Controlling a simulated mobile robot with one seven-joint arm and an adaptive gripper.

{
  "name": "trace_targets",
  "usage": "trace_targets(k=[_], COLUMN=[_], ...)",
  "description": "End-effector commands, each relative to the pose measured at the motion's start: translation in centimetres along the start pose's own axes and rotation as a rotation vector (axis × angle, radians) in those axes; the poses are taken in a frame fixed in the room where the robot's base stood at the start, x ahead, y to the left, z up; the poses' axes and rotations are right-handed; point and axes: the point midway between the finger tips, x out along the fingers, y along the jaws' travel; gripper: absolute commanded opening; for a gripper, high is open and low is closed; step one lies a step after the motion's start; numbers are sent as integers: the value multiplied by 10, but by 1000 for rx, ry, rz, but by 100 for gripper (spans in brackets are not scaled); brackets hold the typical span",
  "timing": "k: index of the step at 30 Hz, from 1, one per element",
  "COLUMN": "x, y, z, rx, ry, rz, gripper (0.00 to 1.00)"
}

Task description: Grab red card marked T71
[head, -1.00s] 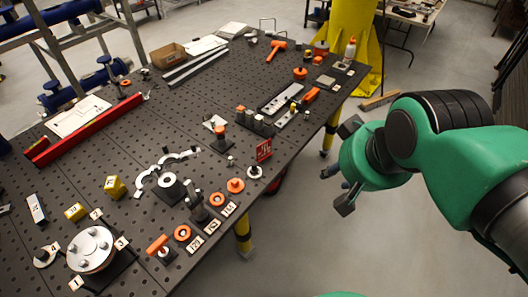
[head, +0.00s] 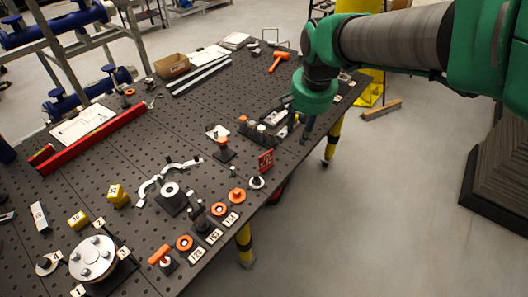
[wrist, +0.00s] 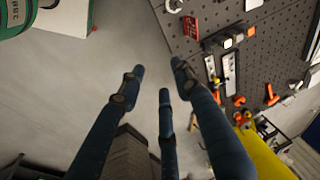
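The small red card (head: 266,161) stands upright near the right edge of the dark perforated table (head: 150,130). White marks show on it but are too small to read. In the wrist view the red card (wrist: 190,27) is at the top, beyond the fingertips and right of centre. My gripper (head: 300,130) is over the table's right edge, up and to the right of the card in the head view. In the wrist view the fingers of my gripper (wrist: 154,76) are spread apart with nothing between them.
A black block with several orange and white-topped parts (head: 257,130) is behind the card. A white-and-black ring (head: 257,182) lies just in front of it. Orange rings (head: 237,196) and numbered tags are nearer. Open floor (head: 370,220) lies right of the table.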

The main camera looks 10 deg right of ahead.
Motion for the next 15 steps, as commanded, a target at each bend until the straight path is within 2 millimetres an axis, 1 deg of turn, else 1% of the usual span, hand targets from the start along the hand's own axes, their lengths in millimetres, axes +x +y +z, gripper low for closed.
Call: trace_targets(k=[1, 6, 11, 15], x=[11, 46, 85, 122], y=[-8, -32, -53, -71], z=[-8, -33, -52, -65], rx=[22, 113, 198, 273], ry=[-14, -53, -86, -112], rz=[8, 33, 60, 87], gripper=[33, 33, 33, 33])
